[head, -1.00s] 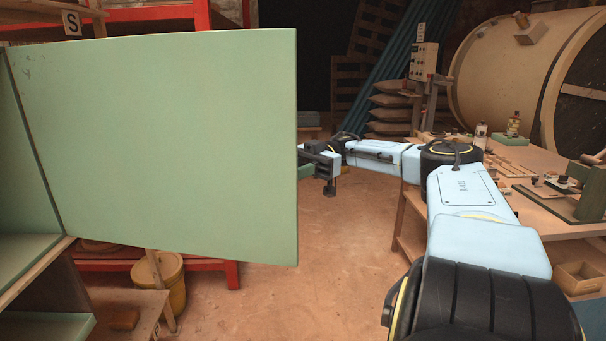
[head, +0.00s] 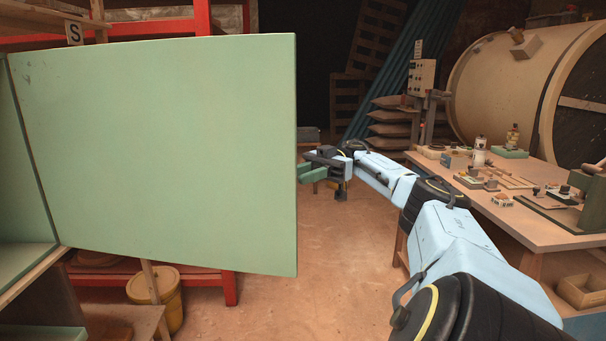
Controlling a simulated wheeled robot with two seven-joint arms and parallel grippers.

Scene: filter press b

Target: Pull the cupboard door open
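The cupboard door (head: 160,150) is a pale green panel standing wide open at the left, with its hinge side at the far left and its free edge near the middle. Part of the cupboard's inside (head: 30,255) shows at the lower left. My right gripper (head: 312,172) is just beyond the door's free edge, beside a green piece that looks like the door's handle. The door's edge partly hides the fingertips, so I cannot tell whether they are closed on it. My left gripper is not in view.
A yellow bucket (head: 155,290) and red rack (head: 231,288) are below and behind the door. Floor between is clear.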

